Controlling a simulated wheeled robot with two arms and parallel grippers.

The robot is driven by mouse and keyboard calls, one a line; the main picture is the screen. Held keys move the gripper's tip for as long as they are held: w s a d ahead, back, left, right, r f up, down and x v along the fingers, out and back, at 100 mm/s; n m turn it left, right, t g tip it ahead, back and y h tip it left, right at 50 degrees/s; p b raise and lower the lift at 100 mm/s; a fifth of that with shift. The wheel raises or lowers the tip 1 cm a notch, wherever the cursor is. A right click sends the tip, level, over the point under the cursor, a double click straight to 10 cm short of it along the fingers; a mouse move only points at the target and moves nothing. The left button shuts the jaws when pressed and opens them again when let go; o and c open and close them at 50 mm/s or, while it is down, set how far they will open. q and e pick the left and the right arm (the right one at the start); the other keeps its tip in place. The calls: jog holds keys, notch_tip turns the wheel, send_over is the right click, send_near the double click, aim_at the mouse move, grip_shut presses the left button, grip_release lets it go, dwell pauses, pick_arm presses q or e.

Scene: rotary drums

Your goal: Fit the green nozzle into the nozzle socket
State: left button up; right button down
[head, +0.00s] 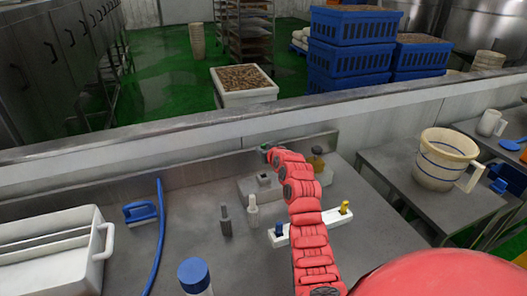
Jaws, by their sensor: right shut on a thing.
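My right arm reaches in from the bottom, and its gripper (274,153) is at the back of the steel table, shut on the green nozzle. Only a small dark green bit of the nozzle (264,147) shows beside the fingers. A grey block with a raised square socket (264,179), which looks like the nozzle socket, stands just below the gripper in the picture. The nozzle appears apart from it, though the arm hides part of the block. My left gripper is not in view.
A white rack (338,217) holds a blue and a yellow nozzle, partly behind my arm. A grey bottle (225,221) and a white bottle (253,211) stand left of it. A blue brush (140,212), blue hose (158,238) and white bin (50,252) lie further left.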

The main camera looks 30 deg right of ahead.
jog(key=shift+f+b, duration=1.75)
jog(key=shift+f, duration=0.85)
jog(key=shift+b, duration=0.45)
jog(key=shift+b, duration=0.4)
jog(key=shift+b, duration=0.4)
jog(key=shift+f+b, duration=1.75)
jog(key=shift+f, duration=0.5)
